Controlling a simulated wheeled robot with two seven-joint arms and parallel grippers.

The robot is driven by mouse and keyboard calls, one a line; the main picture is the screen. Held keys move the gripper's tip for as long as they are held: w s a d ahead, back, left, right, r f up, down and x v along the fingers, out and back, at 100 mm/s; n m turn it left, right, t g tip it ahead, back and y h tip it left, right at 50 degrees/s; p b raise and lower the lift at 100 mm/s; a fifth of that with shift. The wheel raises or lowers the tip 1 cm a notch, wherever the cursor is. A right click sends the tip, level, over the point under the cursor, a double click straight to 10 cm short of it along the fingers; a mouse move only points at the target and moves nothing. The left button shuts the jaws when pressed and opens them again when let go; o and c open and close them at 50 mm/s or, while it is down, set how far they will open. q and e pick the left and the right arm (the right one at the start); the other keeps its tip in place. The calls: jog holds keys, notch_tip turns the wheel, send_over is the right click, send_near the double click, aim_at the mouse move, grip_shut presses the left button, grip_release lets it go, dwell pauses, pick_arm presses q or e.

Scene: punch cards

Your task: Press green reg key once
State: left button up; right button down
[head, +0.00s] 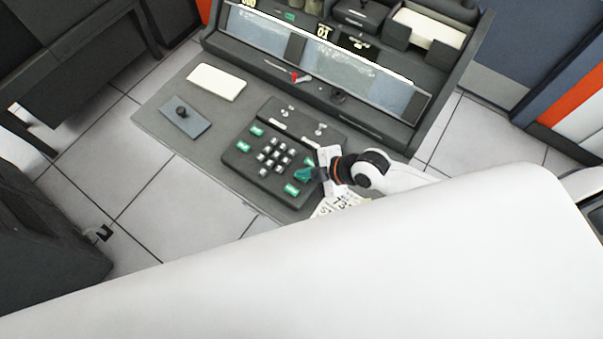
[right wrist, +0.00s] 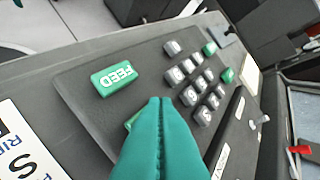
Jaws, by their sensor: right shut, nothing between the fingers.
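The dark keypad (head: 240,157) has several grey number keys in the middle and green keys at its sides. In the right wrist view the green key marked FEED (right wrist: 118,78) is in clear sight. A second green key (right wrist: 132,120) beside it is mostly hidden behind my fingers, so its label cannot be read. Two more green keys (right wrist: 209,48) (right wrist: 227,75) stand at the far side, unreadable. No REG label is legible. My right gripper (head: 302,174) has teal fingers, shut and empty, over the keypad's right side; in the wrist view the fingertips (right wrist: 160,100) overlap the second green key. Contact cannot be told.
The keypad lies on a grey desk (head: 165,105). Printed cards (head: 340,204) lie by its right front. A white pad (head: 216,82) and a small dark plate with a knob (head: 185,118) lie at left. A glass-fronted console (head: 330,65) rises behind.

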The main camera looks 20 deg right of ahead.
jog(key=shift+f+b, duration=0.3)
jog(key=shift+f, duration=0.1)
dwell(0.3)
jog(key=shift+r+p, duration=0.85)
jog(key=shift+r, duration=0.1)
notch_tip(320, 180, up, 5)
jog(key=p, duration=0.4)
jog(key=shift+p, duration=0.4)
dwell(0.5)
